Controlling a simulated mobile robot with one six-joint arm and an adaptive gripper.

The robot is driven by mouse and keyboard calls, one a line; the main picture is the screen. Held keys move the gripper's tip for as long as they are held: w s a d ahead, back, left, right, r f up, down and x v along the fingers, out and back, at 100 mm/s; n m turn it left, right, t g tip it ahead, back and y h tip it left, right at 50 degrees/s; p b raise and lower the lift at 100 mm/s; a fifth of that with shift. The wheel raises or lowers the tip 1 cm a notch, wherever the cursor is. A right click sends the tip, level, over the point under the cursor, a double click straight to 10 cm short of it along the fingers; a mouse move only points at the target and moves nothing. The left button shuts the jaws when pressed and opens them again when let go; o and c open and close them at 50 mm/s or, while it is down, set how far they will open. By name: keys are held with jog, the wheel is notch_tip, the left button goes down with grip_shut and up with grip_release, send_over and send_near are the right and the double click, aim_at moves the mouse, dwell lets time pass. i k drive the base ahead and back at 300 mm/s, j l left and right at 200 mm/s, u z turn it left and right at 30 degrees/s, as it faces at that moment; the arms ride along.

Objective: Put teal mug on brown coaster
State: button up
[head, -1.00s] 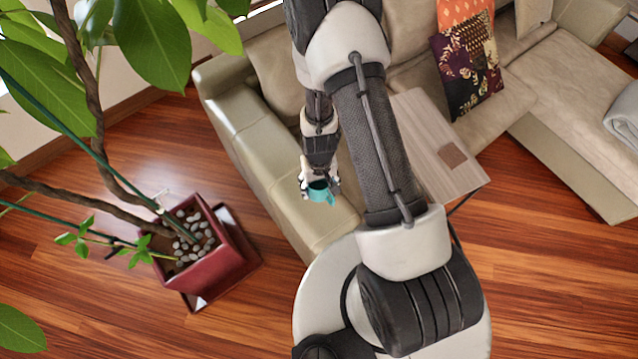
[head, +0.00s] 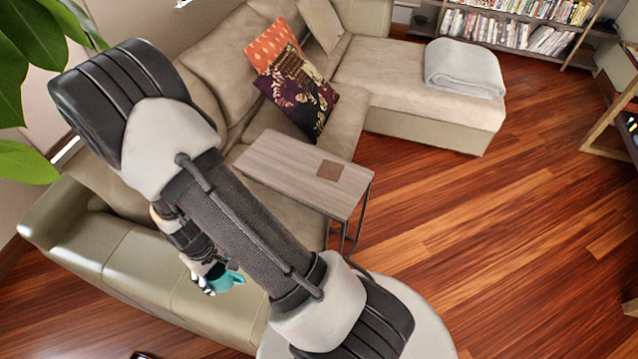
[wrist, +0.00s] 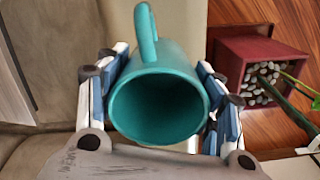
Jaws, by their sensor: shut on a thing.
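The teal mug (head: 226,279) is held in my gripper (head: 209,279) in front of the sofa's left part. In the wrist view the mug (wrist: 158,95) sits between both fingers of my gripper (wrist: 160,100), which touch its sides. Its open mouth faces the wrist camera and its handle points up in that picture. The mug looks empty. The brown coaster (head: 330,170) is a small square lying flat and bare on the right part of the wooden side table (head: 272,160). My gripper and mug are left of and below the coaster in the head view, well apart from it.
The side table stands against the beige sofa (head: 110,245), with my arm crossing in front of its left side. Cushions (head: 300,90) and a folded blanket (head: 464,68) lie on the sofa. A red planter (wrist: 245,85) shows in the wrist view. Wooden floor (head: 480,220) is free at right.

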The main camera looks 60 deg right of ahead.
aim_at(334, 171)
jog(key=i+l, duration=0.1)
jog(key=l, duration=2.35)
jog(key=i+l, duration=0.15)
jog(key=l, duration=1.05)
jog(key=i+u, duration=0.05)
